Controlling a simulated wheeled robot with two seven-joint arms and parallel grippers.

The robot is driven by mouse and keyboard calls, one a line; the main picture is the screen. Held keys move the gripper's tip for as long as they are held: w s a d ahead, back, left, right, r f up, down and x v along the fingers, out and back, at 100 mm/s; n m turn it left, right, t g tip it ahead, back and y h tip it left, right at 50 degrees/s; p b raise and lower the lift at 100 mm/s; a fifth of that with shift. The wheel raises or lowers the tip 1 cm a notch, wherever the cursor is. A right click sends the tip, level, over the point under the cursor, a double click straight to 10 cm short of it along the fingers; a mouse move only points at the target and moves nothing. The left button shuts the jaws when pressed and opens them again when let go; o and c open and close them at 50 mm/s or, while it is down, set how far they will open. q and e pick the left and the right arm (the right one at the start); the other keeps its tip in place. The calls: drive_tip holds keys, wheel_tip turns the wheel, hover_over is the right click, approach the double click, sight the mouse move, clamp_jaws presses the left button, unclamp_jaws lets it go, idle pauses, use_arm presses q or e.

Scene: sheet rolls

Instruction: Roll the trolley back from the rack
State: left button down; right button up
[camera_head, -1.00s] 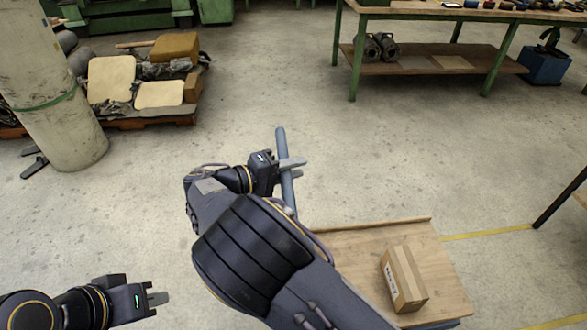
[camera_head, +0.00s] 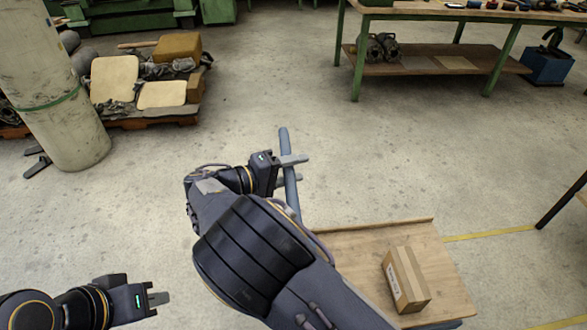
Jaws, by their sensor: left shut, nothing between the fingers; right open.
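The trolley shows as a wooden deck (camera_head: 348,245) at the lower right, with a blue-grey handle bar (camera_head: 285,143) running up from its left end. A brown cardboard box (camera_head: 405,280) sits on the deck. My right gripper (camera_head: 297,169) is open, its two fingers spread across the handle bar, one finger farther up the bar than the other. I cannot tell whether either finger touches the bar. My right arm hides the lower part of the bar and the deck's left side. My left gripper (camera_head: 160,298) is shut and empty at the lower left, away from the trolley. No rack is clearly identifiable.
A green-legged workbench (camera_head: 430,11) stands at the top right, with a blue bin (camera_head: 545,66) beside it. A loaded pallet (camera_head: 155,118) and a pale column (camera_head: 58,100) stand at the left. A dark table leg (camera_head: 560,200) is at the right edge. The middle floor is clear.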

drive_tip(key=v, duration=0.8)
drive_tip(key=shift+d+r, duration=0.1)
